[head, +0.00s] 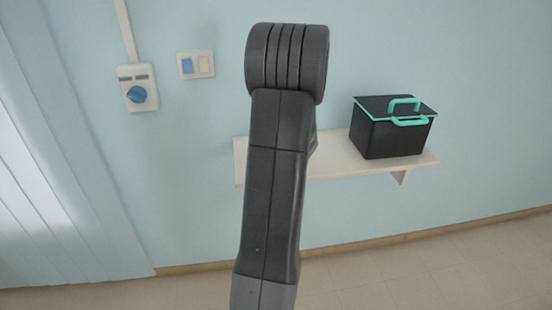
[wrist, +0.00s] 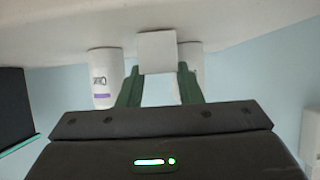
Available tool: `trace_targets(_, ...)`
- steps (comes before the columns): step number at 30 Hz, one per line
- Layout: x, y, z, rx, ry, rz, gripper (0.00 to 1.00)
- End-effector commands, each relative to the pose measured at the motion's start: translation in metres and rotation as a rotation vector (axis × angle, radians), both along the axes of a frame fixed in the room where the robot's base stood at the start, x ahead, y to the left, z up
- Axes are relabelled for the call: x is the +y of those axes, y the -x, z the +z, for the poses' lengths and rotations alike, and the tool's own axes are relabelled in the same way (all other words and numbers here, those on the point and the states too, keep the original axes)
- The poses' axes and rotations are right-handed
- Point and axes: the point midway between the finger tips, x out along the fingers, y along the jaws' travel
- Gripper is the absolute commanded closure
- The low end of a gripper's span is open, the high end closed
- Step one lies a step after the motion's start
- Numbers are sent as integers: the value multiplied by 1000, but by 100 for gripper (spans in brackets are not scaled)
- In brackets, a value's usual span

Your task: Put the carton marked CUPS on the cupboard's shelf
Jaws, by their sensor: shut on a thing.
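In the wrist view my gripper (wrist: 158,72) has its two green fingers on either side of a small white block-shaped thing (wrist: 157,50) and is shut on it. No CUPS lettering shows on its visible faces, so I cannot tell if it is the carton. It is close to or touching a pale surface (wrist: 230,22) at the top of the picture; I cannot tell which. In the head view my own arm hides the gripper and what it holds. No cupboard shows in either view.
A pale wall shelf (head: 345,165) bears a black box with teal handles (head: 390,135); its dark side (wrist: 12,105) shows in the wrist view. A white cylinder with a purple band (wrist: 104,75) and another white cylinder (wrist: 188,57), partly hidden, flank the held block.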

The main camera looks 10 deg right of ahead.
Motion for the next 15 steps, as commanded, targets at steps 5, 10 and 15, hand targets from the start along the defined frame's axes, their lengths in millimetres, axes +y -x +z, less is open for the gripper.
trace_targets(5,0,0,-3,0,0,0,90)
trace_targets(10,0,0,-2,0,0,0,46)
trace_targets(15,0,0,-2,0,0,0,46)
